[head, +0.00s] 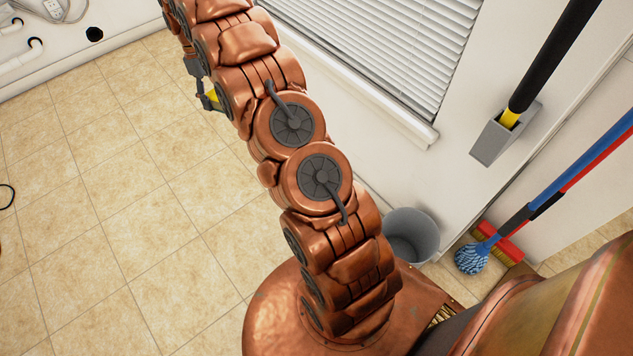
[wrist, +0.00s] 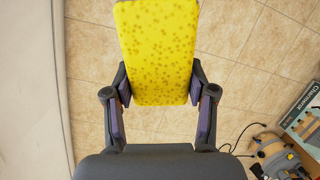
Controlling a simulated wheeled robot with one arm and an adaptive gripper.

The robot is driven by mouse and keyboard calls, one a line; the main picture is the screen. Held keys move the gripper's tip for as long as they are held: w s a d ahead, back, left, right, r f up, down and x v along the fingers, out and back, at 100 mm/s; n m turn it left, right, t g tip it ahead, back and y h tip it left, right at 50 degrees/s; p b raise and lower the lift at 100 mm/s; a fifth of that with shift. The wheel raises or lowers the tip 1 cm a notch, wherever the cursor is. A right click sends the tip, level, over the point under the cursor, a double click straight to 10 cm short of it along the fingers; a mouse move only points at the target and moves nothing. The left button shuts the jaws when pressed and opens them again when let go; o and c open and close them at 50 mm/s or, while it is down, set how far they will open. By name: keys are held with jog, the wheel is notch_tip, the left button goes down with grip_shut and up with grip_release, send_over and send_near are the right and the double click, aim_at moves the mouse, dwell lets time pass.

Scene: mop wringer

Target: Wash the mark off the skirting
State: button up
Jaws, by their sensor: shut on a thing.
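My gripper (wrist: 158,84) is shut on a yellow sponge (wrist: 156,40), a flat speckled block held between both fingers and reaching out past them. In the head view my gripper (head: 207,97) is at the upper left, partly hidden by my arm, with a bit of yellow showing beside it. A pale skirting or wall strip (wrist: 38,100) runs down the left of the wrist view, apart from the sponge; no mark shows on it. A round black spot (head: 95,34) shows low on the white wall at the upper left; I cannot tell whether it is the mark.
In the wrist view, a box (wrist: 303,112) and a corded machine (wrist: 275,150) lie at lower right.

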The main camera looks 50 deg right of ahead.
jog(key=s+d+f+n+h+b, duration=0.1)
jog(key=s+d+f+n+b, duration=0.15)
jog(key=d+f, duration=0.9)
jog(key=s+d+f+n+h+b, duration=0.1)
jog(key=d+f+n+b, duration=0.3)
jog(key=d+f, duration=0.75)
jog(key=s+d+f+n+b, duration=0.1)
jog(key=s+f+n+b, duration=0.1)
jog(key=f, duration=1)
jog(key=s+d+f+n+t+b, duration=0.1)
jog(key=s+d+f+n+b, duration=0.1)
jog(key=f, duration=1.1)
jog(key=s+d+f+n+t+h+b, duration=0.1)
jog(key=s+f+n+b, duration=0.3)
jog(key=f, duration=0.9)
jog(key=shift+s+d+b, duration=0.6)
jog(key=shift+d+b, duration=0.15)
jog(key=shift+b, duration=0.9)
jog(key=shift+s+d+p, duration=0.2)
jog(key=shift+d+p, duration=0.3)
jog(key=shift+d, duration=1.55)
jog(key=shift+d, duration=0.7)
jog(key=shift+s, duration=0.2)
